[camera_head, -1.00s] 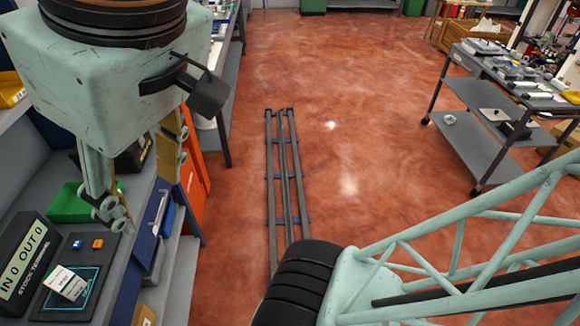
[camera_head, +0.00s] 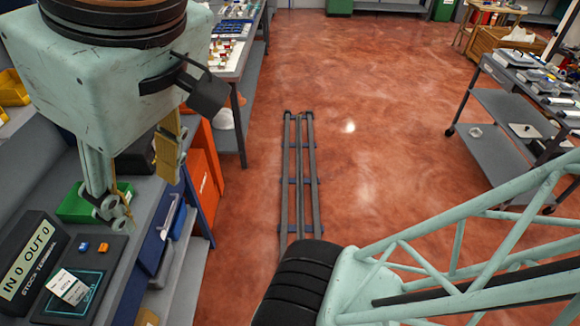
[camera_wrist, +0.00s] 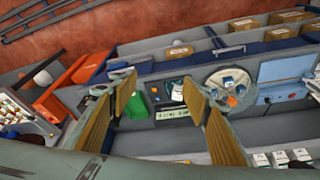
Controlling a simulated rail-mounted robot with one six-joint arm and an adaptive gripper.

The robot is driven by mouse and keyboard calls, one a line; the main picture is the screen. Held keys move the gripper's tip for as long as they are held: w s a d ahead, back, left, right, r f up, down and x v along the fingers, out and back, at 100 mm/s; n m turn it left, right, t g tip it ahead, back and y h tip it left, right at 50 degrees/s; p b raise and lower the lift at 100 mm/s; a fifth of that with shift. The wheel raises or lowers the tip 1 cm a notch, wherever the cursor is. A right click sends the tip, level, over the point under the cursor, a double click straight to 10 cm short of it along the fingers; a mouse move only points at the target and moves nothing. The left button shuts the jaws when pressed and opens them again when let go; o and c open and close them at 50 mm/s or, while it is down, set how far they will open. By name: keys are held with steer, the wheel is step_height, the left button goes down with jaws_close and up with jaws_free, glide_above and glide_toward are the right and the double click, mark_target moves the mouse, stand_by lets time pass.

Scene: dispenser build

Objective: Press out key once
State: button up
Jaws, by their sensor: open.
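The stock terminal (camera_head: 36,262) stands on the left bench in the head view, its display reading IN 0 OUT 0. A blue key (camera_head: 84,247) and an orange key (camera_head: 103,248) sit side by side on its base; neither carries a readable label. A white card (camera_head: 69,287) lies on the dark pad in front of them. My gripper (camera_head: 143,188) is open and empty, above the bench and to the right of the keys in the picture. In the wrist view, my spread fingers (camera_wrist: 160,88) frame the terminal's display (camera_wrist: 172,114), apart from it.
A green bin (camera_head: 84,205) stands just behind the terminal, close to one finger. Orange panels (camera_head: 206,165) and a blue bin (camera_head: 160,240) are beside the bench. Floor rails (camera_head: 300,180) run through clear floor; a grey cart (camera_head: 515,115) stands at right.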

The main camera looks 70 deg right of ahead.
steer(key=shift+s, duration=0.1)
jaws_close()
steer(key=shift+f, duration=0.1)
stand_by(1.2)
